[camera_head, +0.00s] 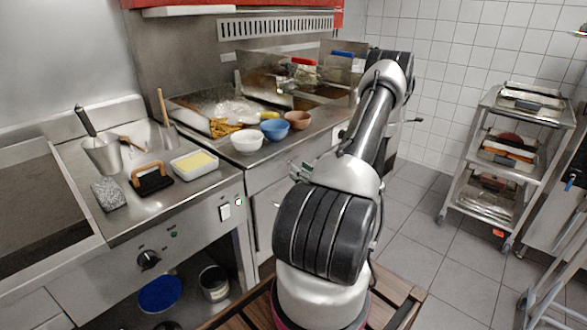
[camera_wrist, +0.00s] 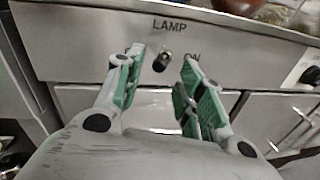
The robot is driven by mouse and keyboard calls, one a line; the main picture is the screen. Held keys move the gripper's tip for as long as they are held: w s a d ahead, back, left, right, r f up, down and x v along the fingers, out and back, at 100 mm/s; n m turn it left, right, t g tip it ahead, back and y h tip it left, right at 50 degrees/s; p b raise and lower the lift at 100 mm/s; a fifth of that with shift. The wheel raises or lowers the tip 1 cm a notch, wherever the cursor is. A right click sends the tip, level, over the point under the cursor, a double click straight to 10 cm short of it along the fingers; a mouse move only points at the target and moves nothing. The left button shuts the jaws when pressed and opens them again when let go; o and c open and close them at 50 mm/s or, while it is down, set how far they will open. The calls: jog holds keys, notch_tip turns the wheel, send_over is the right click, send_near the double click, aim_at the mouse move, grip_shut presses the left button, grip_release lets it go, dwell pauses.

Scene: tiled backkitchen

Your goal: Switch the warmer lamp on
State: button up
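My gripper (camera_wrist: 162,58) is open, with one green-padded finger on each side of the switch and nothing held. I cannot tell whether either finger touches it. In the head view, my arm covers part of the counter front, and the switch cannot be made out. The warmer lamp itself cannot be identified with certainty.
A white bowl (camera_head: 247,140), a blue bowl (camera_head: 274,129) and a brown bowl (camera_head: 298,119) stand near the counter's front edge. Another panel at left has a white switch (camera_head: 225,212) and a black knob (camera_head: 149,260). A trolley (camera_head: 463,165) stands at right, with clear floor before it.

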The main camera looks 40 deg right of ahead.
jog(key=shift+w+d, duration=0.15)
jog(key=shift+w, duration=2.05)
